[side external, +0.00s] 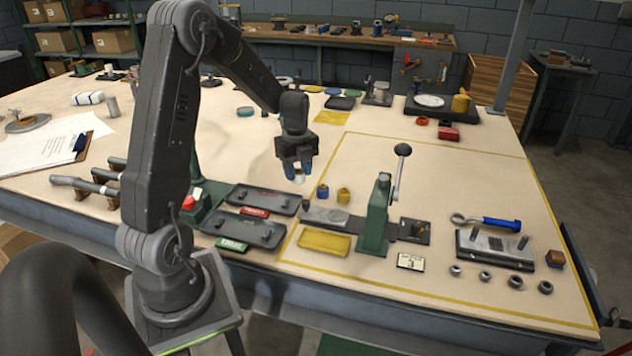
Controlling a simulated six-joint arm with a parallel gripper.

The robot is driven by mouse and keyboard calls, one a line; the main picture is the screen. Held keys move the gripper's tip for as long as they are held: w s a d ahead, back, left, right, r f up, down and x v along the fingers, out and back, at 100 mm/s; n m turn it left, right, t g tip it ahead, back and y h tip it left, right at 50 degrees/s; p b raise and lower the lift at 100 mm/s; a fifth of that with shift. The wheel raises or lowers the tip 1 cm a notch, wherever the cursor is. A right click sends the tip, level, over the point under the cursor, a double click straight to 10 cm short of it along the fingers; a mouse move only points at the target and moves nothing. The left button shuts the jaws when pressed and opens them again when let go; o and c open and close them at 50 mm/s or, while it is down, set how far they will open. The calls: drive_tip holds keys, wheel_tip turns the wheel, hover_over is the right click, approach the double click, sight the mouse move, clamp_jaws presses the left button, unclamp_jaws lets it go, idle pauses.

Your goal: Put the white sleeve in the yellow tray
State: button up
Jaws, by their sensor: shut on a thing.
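My gripper (299,173) points down over the middle of the bench. It is shut on the white sleeve (299,178), a small pale piece showing between the blue fingertips. The sleeve appears to be held above the bench top, though the exact height is hard to tell. The yellow tray (324,243) lies in front of the gripper, nearer the camera and slightly to the right, beside the base of the green press (377,215). It looks empty.
A blue sleeve (322,191) and a yellow-brown sleeve (343,195) stand just right of my gripper. Two dark trays (243,229) lie to the left of the yellow tray. The press lever (400,165) rises to the right. The bench behind my gripper is fairly clear.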

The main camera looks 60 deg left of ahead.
drive_tip(key=s+d+n, duration=0.1)
drive_tip(key=s+d, duration=0.3)
drive_tip(key=s, duration=0.3)
hover_over(324, 242)
wheel_tip(324, 242, down, 8)
drive_tip(key=shift+a+r, duration=0.1)
drive_tip(key=shift+r, duration=0.15)
drive_tip(key=shift+f, duration=2.1)
drive_tip(key=shift+f, duration=0.1)
drive_tip(key=o, duration=1)
drive_tip(key=shift+o, duration=0.2)
